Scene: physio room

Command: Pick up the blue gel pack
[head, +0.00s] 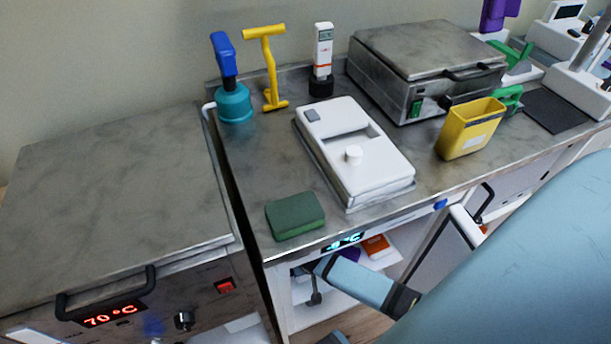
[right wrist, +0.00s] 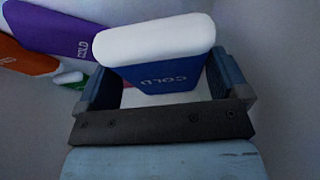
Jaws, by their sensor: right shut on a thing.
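The blue gel pack (right wrist: 165,74) has a white top edge and the word COLD on its blue face. In the right wrist view it sits between the fingers of my right gripper (right wrist: 160,80), which is shut on it. In the head view my right arm reaches into the open cabinet below the counter, and its gripper (head: 312,282) is partly hidden under the counter edge. I cannot make out the blue pack in the head view. My left gripper is not in view.
A purple pack (right wrist: 55,32) and an orange pack (right wrist: 20,55) lie to the left in the right wrist view, with a green one (right wrist: 75,79) partly seen. The counter edge (head: 340,238) overhangs the cabinet. A green block (head: 294,216) and a white device (head: 352,150) stand on top.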

